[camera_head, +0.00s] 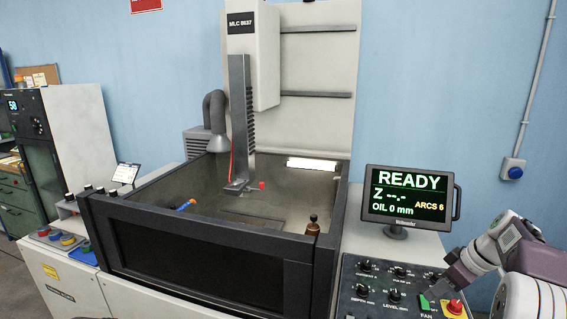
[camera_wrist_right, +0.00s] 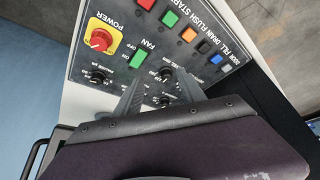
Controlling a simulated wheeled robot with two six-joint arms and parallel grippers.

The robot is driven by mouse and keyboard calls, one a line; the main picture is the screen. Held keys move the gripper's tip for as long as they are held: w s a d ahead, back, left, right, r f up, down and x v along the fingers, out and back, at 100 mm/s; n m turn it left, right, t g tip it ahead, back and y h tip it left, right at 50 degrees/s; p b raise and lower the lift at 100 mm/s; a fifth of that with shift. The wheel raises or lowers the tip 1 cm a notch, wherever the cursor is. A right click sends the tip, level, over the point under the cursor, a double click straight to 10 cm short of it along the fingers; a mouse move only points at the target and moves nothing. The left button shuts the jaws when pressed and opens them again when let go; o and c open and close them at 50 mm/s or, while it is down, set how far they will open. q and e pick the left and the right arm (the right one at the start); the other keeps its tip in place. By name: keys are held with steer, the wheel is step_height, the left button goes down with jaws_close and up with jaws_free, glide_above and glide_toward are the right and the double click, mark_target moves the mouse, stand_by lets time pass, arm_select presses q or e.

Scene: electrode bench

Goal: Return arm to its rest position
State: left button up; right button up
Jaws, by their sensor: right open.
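My right arm comes in from the right edge of the head view. Its gripper (camera_head: 438,287) is over the right part of the control panel (camera_head: 350,297), above the green fan switch (camera_head: 424,303) and beside the red power knob (camera_head: 455,306). In the right wrist view the two grey fingers (camera_wrist_right: 160,90) stand apart with nothing between them, and panel knobs show past them. The green fan switch (camera_wrist_right: 137,58) and the red power knob (camera_wrist_right: 101,40) lie beyond the fingertips. I cannot tell whether a finger touches the panel. My left gripper is out of view.
The monitor (camera_head: 408,195) reads READY and OIL 0 mm, close to my right arm. The machine's tank (camera_head: 200,262) stands left of the panel, with a brown bottle (camera_head: 313,227) on its right side. A row of coloured buttons (camera_wrist_right: 187,34) borders the panel.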

steer(key=w+a+n, duration=0.2)
steer(key=a, duration=0.8)
steer(key=s+a+f+n+g, duration=0.1)
steer(key=s+a+f+g, duration=0.15)
steer(key=s+a, duration=0.65)
steer(key=s+a+f+m+h, duration=0.2)
steer(key=s+a+f+m, duration=0.1)
steer(key=s+f+m, duration=0.6)
step_height(320, 180, down, 2)
steer(key=shift+s+a+f+m, duration=0.1)
steer(key=shift+s+a+m, duration=0.25)
steer(key=shift+s, duration=0.5)
